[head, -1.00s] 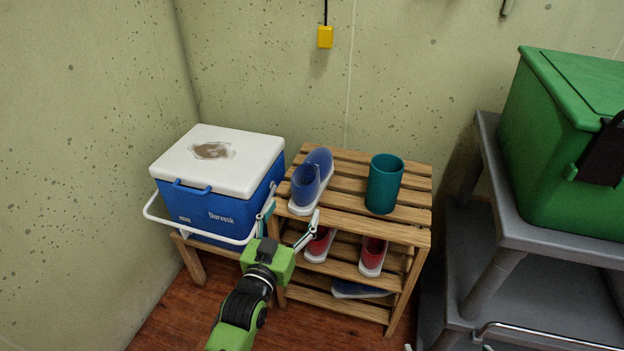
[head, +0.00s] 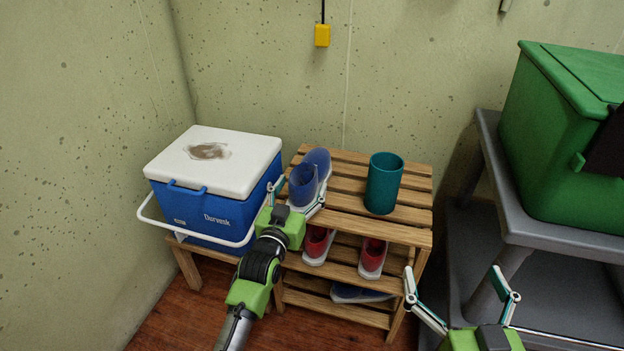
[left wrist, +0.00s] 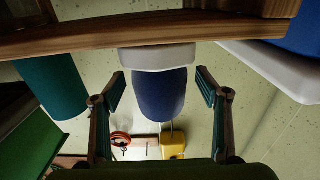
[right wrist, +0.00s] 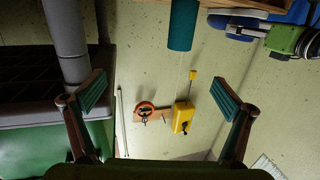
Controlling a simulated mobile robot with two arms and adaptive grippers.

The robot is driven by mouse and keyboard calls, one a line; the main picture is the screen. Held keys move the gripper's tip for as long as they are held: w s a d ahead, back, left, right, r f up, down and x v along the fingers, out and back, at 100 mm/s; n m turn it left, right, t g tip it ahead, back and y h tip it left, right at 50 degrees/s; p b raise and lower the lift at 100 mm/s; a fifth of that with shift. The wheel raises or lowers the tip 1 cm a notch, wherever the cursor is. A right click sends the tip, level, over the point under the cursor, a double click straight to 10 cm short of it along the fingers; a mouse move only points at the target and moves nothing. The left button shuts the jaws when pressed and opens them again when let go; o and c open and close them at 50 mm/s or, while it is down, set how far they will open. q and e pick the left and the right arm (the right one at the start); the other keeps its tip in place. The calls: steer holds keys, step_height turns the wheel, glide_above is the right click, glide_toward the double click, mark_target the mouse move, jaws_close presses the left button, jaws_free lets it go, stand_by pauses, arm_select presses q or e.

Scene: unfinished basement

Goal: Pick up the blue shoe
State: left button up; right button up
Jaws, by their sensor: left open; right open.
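A blue shoe (head: 304,184) with a white sole sits on the top shelf of the wooden rack, at its left end. It also shows in the left wrist view (left wrist: 160,92), between the spread fingers. My left gripper (head: 296,194) is open at the near end of this shoe, with a finger on either side; I cannot tell whether they touch it. Another blue shoe (head: 360,293) lies on the bottom shelf, partly hidden by the slats. My right gripper (head: 457,284) is open and empty in front of the grey cart, right of the rack.
A teal cup (head: 384,184) stands on the rack (head: 408,228), right of the upper shoe. Red shoes (head: 373,256) are on the middle shelf. A blue cooler (head: 212,212) with a white lid stands close on the left. A grey cart (head: 500,232) carries a green bin (head: 560,150).

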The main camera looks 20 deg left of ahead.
arm_select(q)
steer(key=shift+w, duration=0.5)
steer(key=c, duration=1.4)
steer(key=shift+r, duration=0.1)
steer(key=shift+c, duration=0.6)
arm_select(e)
steer(key=shift+w+a+r+t, duration=0.15)
steer(key=shift+r+t, duration=0.25)
steer(key=shift+r, duration=0.6)
arm_select(q)
steer(key=shift+r, duration=0.1)
